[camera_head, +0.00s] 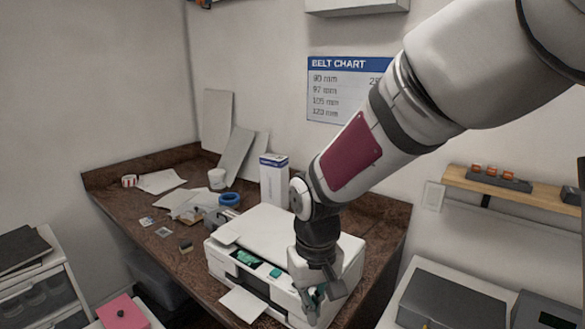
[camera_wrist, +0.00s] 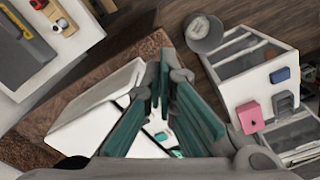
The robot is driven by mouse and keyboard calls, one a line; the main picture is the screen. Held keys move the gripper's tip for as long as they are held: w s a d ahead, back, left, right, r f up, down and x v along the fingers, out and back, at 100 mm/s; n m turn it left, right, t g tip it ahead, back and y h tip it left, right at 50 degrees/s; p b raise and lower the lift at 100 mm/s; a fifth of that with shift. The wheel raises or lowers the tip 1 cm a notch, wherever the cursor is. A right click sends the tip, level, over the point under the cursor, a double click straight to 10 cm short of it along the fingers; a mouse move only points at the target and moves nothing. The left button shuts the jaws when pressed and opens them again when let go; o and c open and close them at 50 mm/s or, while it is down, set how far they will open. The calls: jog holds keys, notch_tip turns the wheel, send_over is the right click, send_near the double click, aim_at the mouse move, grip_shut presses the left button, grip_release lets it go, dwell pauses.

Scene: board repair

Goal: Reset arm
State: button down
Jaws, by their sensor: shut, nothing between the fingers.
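My arm reaches in from the upper right in the head view. My gripper (camera_head: 314,304) points down over the right front part of the white printer (camera_head: 262,222), and it is shut and empty. I cannot tell whether it touches the printer. In the wrist view the teal-padded fingers (camera_wrist: 156,84) come together, with the printer (camera_wrist: 84,130) below and to the left, partly hidden by them. The printer's front shows a green board (camera_head: 247,258) in an opening and a small green piece (camera_head: 275,272) on top.
The brown workbench (camera_head: 135,205) holds a white box (camera_head: 273,180), a blue tape roll (camera_head: 229,199), a white cup (camera_head: 217,180) and small parts. A pink pad (camera_head: 122,312) lies at lower left. A grey case (camera_head: 452,303) and a wall shelf (camera_head: 515,190) stand right.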

jog(key=s+d+r+m+t, duration=0.4)
jog(key=s+d+r+t, duration=0.1)
jog(key=s+d+r, duration=1)
jog(key=shift+d+r, duration=0.15)
jog(key=shift+r, duration=0.7)
jog(key=shift+s, duration=0.1)
